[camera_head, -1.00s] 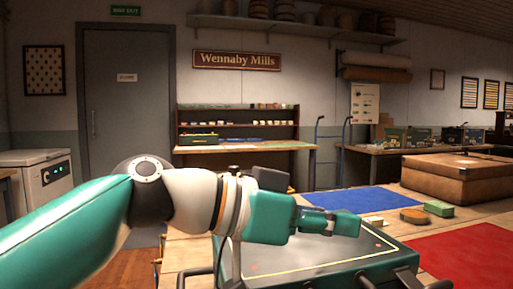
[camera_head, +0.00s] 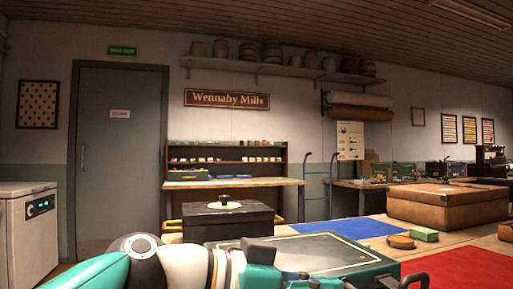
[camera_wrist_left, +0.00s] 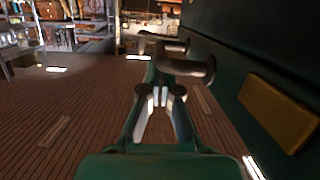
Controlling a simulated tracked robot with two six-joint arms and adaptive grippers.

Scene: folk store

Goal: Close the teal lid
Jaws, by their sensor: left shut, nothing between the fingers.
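The teal-sided case (camera_head: 352,281) stands in front of me in the head view, its left front partly hidden by my arm. Its lid (camera_head: 320,251) is a grey-green panel with a thin yellow border line; it looks flat, but its hinge and seam cannot be made out. In the left wrist view a dark teal wall (camera_wrist_left: 235,65) with a yellow plate stands right of my left gripper (camera_wrist_left: 160,96). The gripper is shut and empty, apart from that wall, with floor below. Its fingertips are not clear in the head view. My right gripper is not in view.
Dark curved handle-like parts (camera_wrist_left: 185,64) lie just beyond the fingers. A black box (camera_head: 228,222) with a pale disc stands behind the case.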

